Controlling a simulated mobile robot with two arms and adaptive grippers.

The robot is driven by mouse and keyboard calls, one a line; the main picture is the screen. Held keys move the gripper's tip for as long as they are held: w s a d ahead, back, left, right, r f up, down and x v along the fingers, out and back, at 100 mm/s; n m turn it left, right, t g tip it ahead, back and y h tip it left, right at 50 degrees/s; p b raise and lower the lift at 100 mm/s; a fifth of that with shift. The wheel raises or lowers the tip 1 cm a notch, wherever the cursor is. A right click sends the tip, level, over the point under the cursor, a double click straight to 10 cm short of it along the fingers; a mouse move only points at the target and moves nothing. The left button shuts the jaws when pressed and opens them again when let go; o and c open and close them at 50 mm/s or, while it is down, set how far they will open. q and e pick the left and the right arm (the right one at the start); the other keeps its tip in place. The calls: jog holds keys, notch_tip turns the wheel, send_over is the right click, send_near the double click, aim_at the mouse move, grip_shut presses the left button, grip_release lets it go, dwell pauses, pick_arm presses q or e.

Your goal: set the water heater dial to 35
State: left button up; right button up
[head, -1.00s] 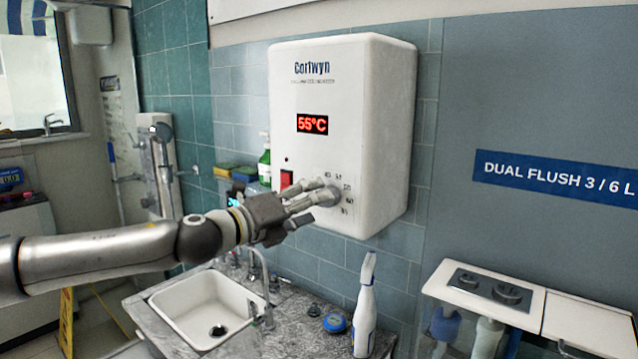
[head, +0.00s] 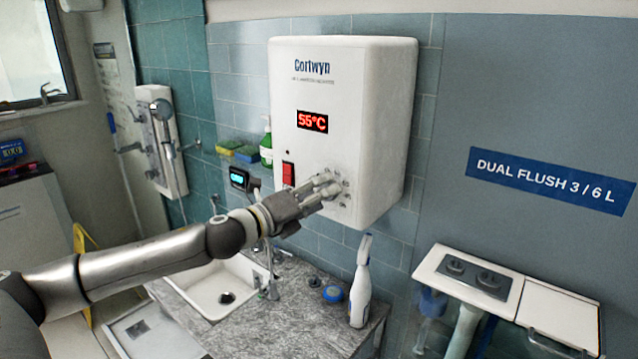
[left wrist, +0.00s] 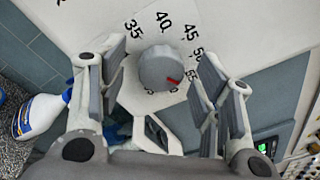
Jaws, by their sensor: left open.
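The white water heater (head: 345,110) hangs on the tiled wall, and its red display (head: 312,121) reads 55°C. In the left wrist view the round grey dial (left wrist: 157,66) sits on the white panel with printed numbers including 35, 40 and 45 around it. Its red mark points to the lower right, near the 55. My left gripper (left wrist: 158,62) is open, with one finger on each side of the dial and gaps showing between. In the head view the left gripper (head: 332,186) is at the heater's lower front and largely hides the dial. My right gripper is not in view.
A red switch (head: 288,173) is left of the gripper. Below are a sink (head: 222,290), a tap and a white spray bottle (head: 361,285) on the counter. A green bottle (head: 266,150) and sponges (head: 240,151) are by the wall. A cistern (head: 470,275) stands at right.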

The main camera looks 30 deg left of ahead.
pick_arm(q)
jog(key=shift+w+d, duration=0.1)
jog(key=shift+d, duration=0.05)
jog(key=c, duration=1)
